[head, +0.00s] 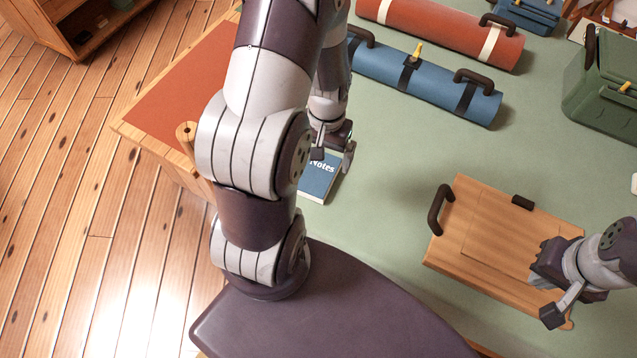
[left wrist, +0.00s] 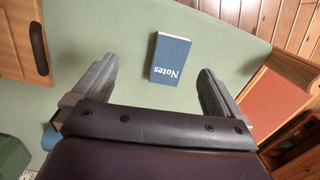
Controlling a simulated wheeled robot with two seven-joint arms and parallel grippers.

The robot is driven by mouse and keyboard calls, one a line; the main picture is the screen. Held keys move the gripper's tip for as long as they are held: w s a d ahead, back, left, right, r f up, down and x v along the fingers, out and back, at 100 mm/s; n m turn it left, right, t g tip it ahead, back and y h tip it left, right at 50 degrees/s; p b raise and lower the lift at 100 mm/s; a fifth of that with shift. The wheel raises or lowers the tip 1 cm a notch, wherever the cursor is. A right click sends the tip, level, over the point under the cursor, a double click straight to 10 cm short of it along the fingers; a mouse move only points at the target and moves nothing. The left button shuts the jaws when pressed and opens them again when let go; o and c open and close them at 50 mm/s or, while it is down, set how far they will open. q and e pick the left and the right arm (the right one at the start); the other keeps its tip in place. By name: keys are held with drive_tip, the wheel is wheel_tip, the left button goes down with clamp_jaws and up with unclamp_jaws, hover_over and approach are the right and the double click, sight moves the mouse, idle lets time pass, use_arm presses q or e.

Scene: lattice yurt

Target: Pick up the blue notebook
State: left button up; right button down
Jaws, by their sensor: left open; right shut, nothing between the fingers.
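The blue notebook (head: 319,177), marked "Notes", lies flat on the green tabletop, partly hidden by my left arm in the head view. In the left wrist view the whole notebook (left wrist: 170,58) shows, ahead of and between the fingers, apart from them. My left gripper (head: 333,152) is open and empty, above the notebook's far end in the head view; its spread fingers also show in the left wrist view (left wrist: 158,82). My right gripper (head: 547,290) is over the wooden board at the right, shut with nothing seen in it.
The wooden board (head: 462,232) has dark handles. A blue roll (head: 430,85) and a red roll (head: 440,28) lie at the back. A green box (head: 600,95) stands at the right. An orange-red panel (head: 185,85) edges the left side. Green surface between notebook and board is clear.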

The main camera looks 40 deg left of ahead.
use_arm(q)
drive_tip(key=w+a+f, duration=0.2)
drive_tip(key=a+f, duration=0.1)
drive_tip(key=f, duration=0.4)
drive_tip(key=t+b, duration=0.1)
hover_over(319, 172)
drive_tip(key=shift+m, duration=0.3)
drive_tip(key=f, duration=0.8)
drive_tip(key=shift+s, duration=0.2)
wheel_tip(319, 172, down, 6)
drive_tip(key=shift+w+r+b, duration=0.1)
drive_tip(key=shift+b, duration=0.2)
drive_tip(key=shift+c, duration=0.9)
drive_tip(key=c, duration=0.7)
drive_tip(key=shift+c, duration=0.2)
use_arm(e)
wheel_tip(319, 172, down, 3)
drive_tip(key=shift+f, duration=0.1)
use_arm(q)
drive_tip(key=shift+r, duration=0.15)
use_arm(e)
drive_tip(key=shift+a, duration=0.1)
